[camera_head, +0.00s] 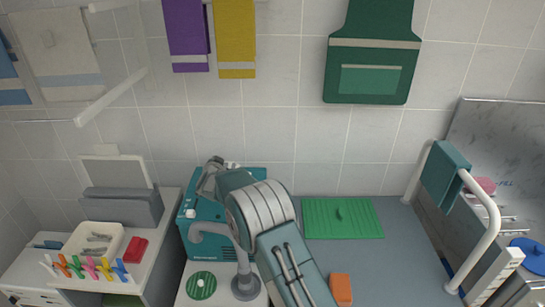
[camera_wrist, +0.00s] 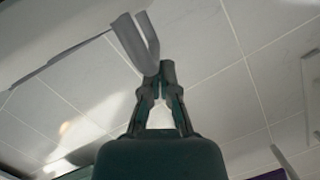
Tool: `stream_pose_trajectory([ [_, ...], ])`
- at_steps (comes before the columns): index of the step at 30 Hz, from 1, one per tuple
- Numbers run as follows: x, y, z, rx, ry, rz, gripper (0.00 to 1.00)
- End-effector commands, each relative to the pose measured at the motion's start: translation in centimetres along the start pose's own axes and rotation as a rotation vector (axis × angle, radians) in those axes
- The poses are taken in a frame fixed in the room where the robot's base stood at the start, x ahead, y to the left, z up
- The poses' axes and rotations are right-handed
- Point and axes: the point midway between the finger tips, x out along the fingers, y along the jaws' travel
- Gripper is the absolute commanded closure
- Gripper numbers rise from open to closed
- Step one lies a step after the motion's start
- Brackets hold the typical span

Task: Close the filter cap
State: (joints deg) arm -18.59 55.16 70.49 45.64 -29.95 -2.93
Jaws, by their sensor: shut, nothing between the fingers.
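My gripper (camera_head: 209,178) is at the upper left end of my arm, over the top of a teal machine (camera_head: 195,240) in the head view. In the wrist view my gripper (camera_wrist: 161,78) has its fingertips close together, with nothing seen between them. A grey forked piece (camera_wrist: 136,44) shows just beyond the fingertips; I cannot tell whether they touch. No part is clearly recognisable as the filter cap. My arm and gripper hide part of the machine's top and right side.
A grey curved pipe (camera_head: 240,262) stands in front of the machine, beside a green slotted disc (camera_head: 201,285). A green ribbed panel (camera_head: 325,220) and an orange block (camera_head: 341,289) lie right of my arm. A white rail (camera_head: 488,235) stands farther right.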

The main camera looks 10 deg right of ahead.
Motion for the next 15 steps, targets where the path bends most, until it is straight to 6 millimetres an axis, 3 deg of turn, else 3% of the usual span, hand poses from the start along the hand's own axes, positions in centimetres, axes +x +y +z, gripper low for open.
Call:
stream_pose_trajectory([
  [6, 0.5, -0.1, 1.7, -0.001, 0.001, 0.000, 1.00],
  [15, 0.7, -0.1, 2.6, -0.001, 0.001, 0.000, 1.00],
])
